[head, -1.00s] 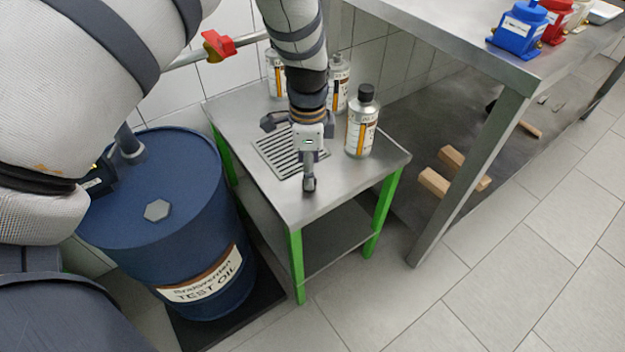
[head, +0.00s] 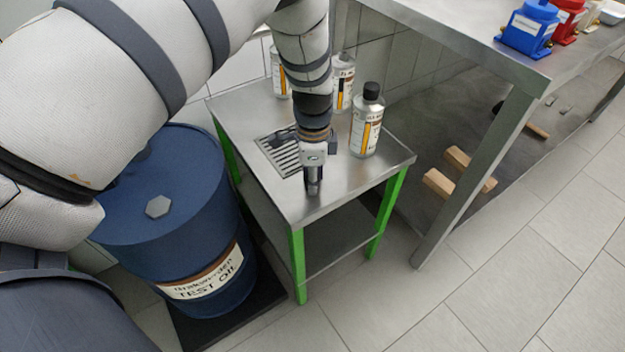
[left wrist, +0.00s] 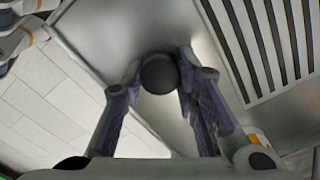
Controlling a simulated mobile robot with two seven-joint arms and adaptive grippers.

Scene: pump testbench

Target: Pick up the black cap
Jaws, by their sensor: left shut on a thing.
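The black cap (left wrist: 159,73) shows round and dark between the fingertips in the left wrist view, above the metal table top. My left gripper (left wrist: 161,84) is shut on it, with one finger on each side. In the head view my left gripper (head: 313,187) points down at the front part of the small metal table (head: 345,185). The cap cannot be made out there, hidden by the gripper. Whether the cap still touches the table top is not clear. My right gripper is not in view.
A slotted drain grate (head: 281,155) lies left of the gripper. A bottle with a black top (head: 367,125) stands right of it, with two more bottles behind. A blue oil drum (head: 165,215) stands left of the table. A higher workbench (head: 470,35) is at right.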

